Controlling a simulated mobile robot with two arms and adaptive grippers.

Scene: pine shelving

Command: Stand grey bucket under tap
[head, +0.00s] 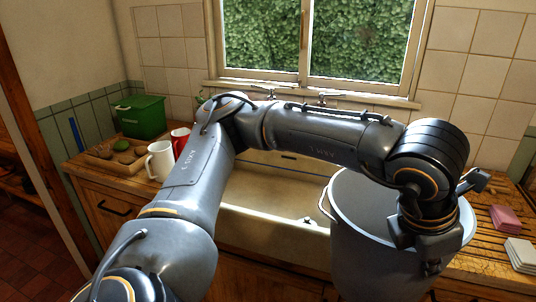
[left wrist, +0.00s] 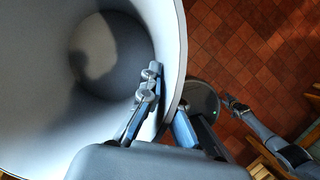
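The large grey bucket (head: 365,250) is upright at the right in the head view, in front of the sink's right part. Its base is out of frame. My left gripper (head: 432,266) is shut on its near right wall, one finger inside and one outside. The left wrist view shows the bucket's empty inside (left wrist: 100,45) and the left gripper (left wrist: 167,98) across the rim.
The pale sink (head: 265,222) lies behind my left arm. A white mug (head: 160,161), a red mug (head: 180,140), a tray (head: 103,163) and a green box (head: 141,117) stand left. A pink sponge (head: 506,218) and white tiles (head: 521,252) lie on the right counter.

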